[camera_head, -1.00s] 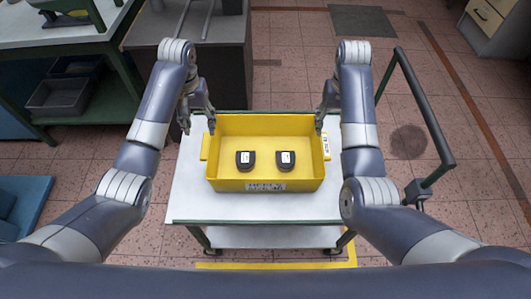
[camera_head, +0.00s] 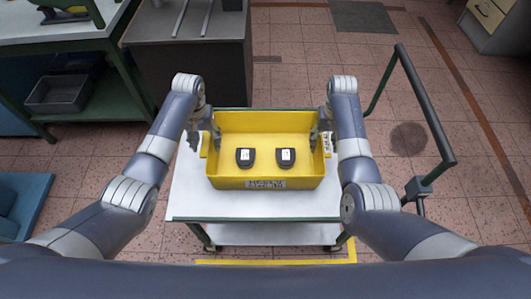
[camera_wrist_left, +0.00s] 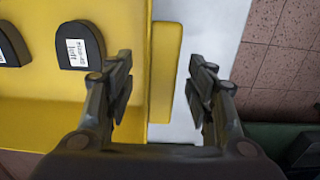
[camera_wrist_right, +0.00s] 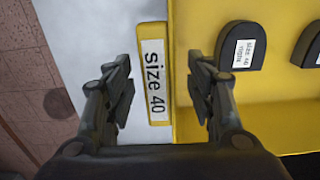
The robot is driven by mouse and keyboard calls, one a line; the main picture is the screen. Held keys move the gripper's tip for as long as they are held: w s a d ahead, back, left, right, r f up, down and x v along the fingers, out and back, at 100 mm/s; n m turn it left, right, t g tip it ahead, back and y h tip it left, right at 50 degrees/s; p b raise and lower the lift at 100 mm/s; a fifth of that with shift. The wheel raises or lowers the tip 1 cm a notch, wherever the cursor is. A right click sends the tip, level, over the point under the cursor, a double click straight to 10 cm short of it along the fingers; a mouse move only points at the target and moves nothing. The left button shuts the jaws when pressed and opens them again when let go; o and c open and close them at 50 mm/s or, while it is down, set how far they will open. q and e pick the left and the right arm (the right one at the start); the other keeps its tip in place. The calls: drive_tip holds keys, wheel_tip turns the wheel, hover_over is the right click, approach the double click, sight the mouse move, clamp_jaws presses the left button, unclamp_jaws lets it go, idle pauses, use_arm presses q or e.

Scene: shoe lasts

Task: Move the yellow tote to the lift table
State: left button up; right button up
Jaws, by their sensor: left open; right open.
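The yellow tote (camera_head: 265,183) sits on a white-topped cart (camera_head: 190,195) with two dark shoe lasts (camera_head: 245,157) (camera_head: 285,157) inside. My left gripper (camera_head: 205,138) is at the tote's left end, open; in the left wrist view its fingers (camera_wrist_left: 158,90) stand on either side of the tote's yellow side handle (camera_wrist_left: 165,65). My right gripper (camera_head: 322,135) is at the right end, open; in the right wrist view its fingers (camera_wrist_right: 160,90) stand on either side of the handle with a "size 40" label (camera_wrist_right: 154,80). I cannot tell whether the fingers touch the tote. I cannot identify the lift table.
The cart's dark push handle (camera_head: 425,110) rises on the right. A grey cabinet (camera_head: 190,65) stands behind on the left, beside a green-framed bench (camera_head: 80,105) with a grey bin (camera_head: 60,93).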

use_arm(q)
clamp_jaws()
use_arm(e)
clamp_jaws()
use_arm(q)
drive_tip(key=shift+r, duration=0.15)
use_arm(e)
drive_tip(key=shift+r, duration=0.1)
